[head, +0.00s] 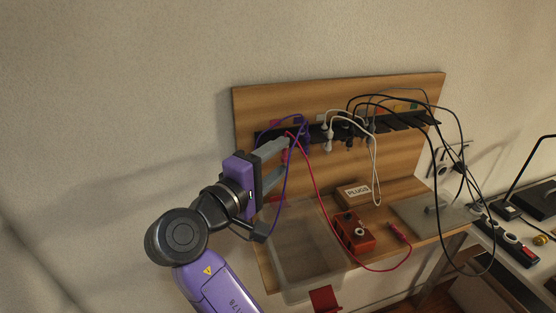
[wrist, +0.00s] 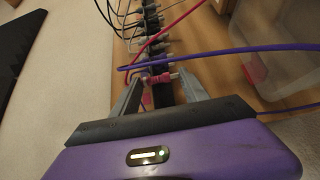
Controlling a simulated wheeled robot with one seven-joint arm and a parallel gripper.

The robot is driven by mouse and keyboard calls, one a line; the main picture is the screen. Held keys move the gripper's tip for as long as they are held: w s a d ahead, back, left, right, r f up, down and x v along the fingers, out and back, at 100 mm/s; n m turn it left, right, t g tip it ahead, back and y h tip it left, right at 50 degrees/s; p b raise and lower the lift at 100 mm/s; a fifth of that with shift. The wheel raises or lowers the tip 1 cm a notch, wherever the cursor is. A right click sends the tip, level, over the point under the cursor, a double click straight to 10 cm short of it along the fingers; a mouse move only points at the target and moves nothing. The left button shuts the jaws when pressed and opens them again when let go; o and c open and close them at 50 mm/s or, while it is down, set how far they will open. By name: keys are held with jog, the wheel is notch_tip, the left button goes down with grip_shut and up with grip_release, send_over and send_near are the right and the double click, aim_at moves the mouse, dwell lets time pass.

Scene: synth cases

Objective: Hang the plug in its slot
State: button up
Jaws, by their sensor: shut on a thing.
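My gripper (head: 286,147) is at the left end of the black slotted rack (head: 412,122) and is shut on a pinkish-red plug (wrist: 154,81). In the wrist view the plug sits between the fingertips, close to the rack. I cannot tell whether it is in a slot. A red cord (head: 317,193) runs from near the gripper down to the bench. A purple plug (head: 305,138) is on the rack just right of the fingers, and its purple cord (wrist: 225,51) crosses in front of the rack. The fingers partly hide the left slots.
White plugs (head: 328,136) and several black and grey cords hang farther right on the rack. Below are a clear bin (head: 300,248), a red box (head: 354,232), a "PLUGS" block (head: 353,193) and a red connector (head: 398,231). Open space lies left of the board.

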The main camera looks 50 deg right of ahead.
jog(key=shift+w+d, duration=0.3)
jog(key=shift+w, duration=0.15)
jog(key=shift+w+d, duration=0.2)
jog(key=shift+w, duration=0.1)
jog(key=shift+w+d, duration=0.4)
jog(key=shift+w, duration=0.2)
jog(key=shift+w+d, duration=0.4)
jog(key=shift+w, duration=0.2)
dwell(0.7)
jog(key=shift+f, duration=0.1)
dwell(0.6)
jog(key=o, duration=1.4)
jog(key=a+b, duration=0.1)
jog(key=a, duration=0.6)
jog(key=shift+s+a+b, duration=0.25)
jog(key=shift+a+b, duration=0.05)
jog(key=shift+a, duration=0.1)
